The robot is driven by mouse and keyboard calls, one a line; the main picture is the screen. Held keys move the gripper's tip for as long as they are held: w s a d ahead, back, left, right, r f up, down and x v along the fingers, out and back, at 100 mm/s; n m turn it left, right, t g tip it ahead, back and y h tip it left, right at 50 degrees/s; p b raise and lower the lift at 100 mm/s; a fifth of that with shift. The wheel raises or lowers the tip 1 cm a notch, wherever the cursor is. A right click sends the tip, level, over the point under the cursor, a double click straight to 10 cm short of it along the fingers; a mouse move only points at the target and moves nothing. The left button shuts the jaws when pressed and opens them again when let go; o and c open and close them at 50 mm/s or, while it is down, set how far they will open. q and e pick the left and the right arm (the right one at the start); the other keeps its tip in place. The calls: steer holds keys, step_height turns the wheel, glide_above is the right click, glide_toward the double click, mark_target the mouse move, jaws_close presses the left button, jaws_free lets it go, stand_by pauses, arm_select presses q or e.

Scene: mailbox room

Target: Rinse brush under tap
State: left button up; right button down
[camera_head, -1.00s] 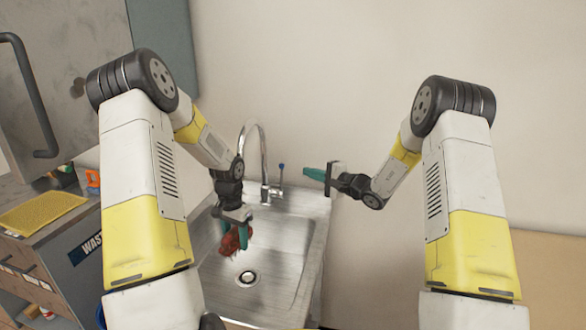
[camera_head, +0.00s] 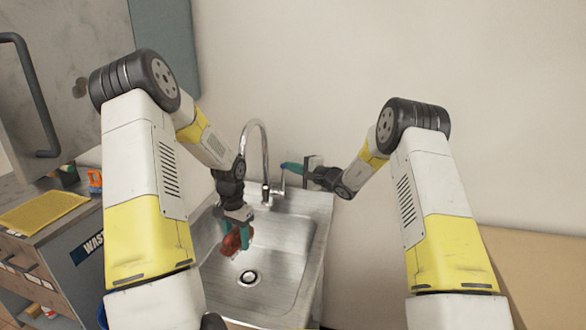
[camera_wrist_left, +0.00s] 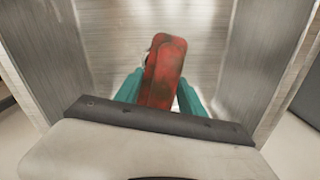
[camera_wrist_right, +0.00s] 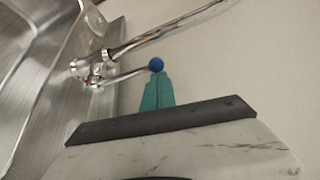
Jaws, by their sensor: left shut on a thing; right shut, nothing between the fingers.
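The red, dirt-marked brush (camera_head: 230,244) is in my left gripper (camera_head: 240,238), above the sink basin (camera_head: 290,238). It also shows between the teal fingers in the left wrist view (camera_wrist_left: 163,72). The chrome tap (camera_head: 264,150) arches over the basin behind my left gripper; no water stream is visible. My right gripper (camera_head: 287,167) is shut with its tips at the tap's side lever. In the right wrist view the lever's blue knob (camera_wrist_right: 156,64) is just beyond the fingertips (camera_wrist_right: 157,80); I cannot tell if they touch.
A cabinet with a yellow mat (camera_head: 42,212) and an orange item (camera_head: 95,180) stands left of the sink. A drain (camera_head: 249,277) shows in the basin floor. A plain wall is behind the tap, and a tan surface (camera_head: 535,265) lies at the right.

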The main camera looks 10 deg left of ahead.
steer(key=shift+s+a, duration=0.1)
steer(key=shift+s, duration=0.65)
steer(key=f+v, duration=0.1)
steer(key=v, duration=0.9)
steer(key=shift+r, duration=0.25)
stand_by(0.4)
stand_by(0.4)
stand_by(0.6)
